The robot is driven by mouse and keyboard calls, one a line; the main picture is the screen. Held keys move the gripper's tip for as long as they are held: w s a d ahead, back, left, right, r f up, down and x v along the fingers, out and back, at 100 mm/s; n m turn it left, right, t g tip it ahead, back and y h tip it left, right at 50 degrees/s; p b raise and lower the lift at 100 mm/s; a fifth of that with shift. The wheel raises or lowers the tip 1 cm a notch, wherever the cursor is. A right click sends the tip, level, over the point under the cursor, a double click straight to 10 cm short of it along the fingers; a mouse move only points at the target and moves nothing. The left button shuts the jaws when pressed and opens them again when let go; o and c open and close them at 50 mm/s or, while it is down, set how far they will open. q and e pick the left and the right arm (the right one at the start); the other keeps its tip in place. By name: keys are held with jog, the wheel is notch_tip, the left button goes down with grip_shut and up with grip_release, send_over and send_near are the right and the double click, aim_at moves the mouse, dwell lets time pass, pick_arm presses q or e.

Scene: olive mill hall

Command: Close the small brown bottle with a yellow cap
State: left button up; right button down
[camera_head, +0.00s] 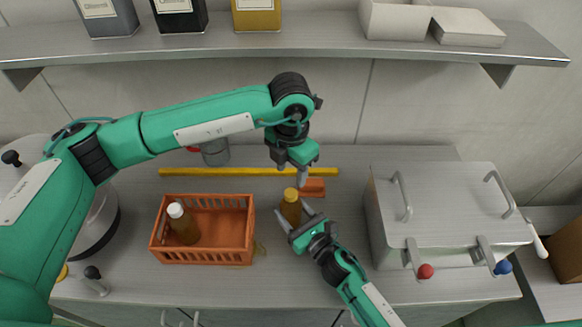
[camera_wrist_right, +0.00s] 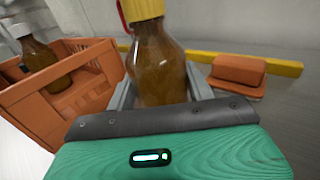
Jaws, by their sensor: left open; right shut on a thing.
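The small brown bottle (camera_head: 290,211) stands upright on the counter, right of the orange crate. Its yellow cap (camera_head: 290,194) sits on the neck; how tight it is I cannot tell. My right gripper (camera_head: 293,214) is shut around the bottle's body from the front. In the right wrist view the bottle (camera_wrist_right: 158,70) stands between the fingers, and the yellow cap (camera_wrist_right: 142,10) is cut off by the top edge. My left gripper (camera_head: 291,174) points down, open and empty, just above and behind the cap, apart from it.
The orange crate (camera_head: 208,257) holds a brown bottle with a white cap (camera_head: 176,210). Behind the bottle lie an orange-brown block (camera_head: 314,187) and a yellow bar (camera_head: 225,172). A grey metal box with handles (camera_head: 440,205) stands at right. A shelf (camera_head: 290,43) hangs above.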

aim_at(291, 193)
pick_arm(q)
jog(key=shift+f, duration=0.1)
jog(key=shift+f, duration=3.9)
jog(key=c, duration=1)
jog(key=o, duration=1.1)
jog(key=shift+o, duration=0.2)
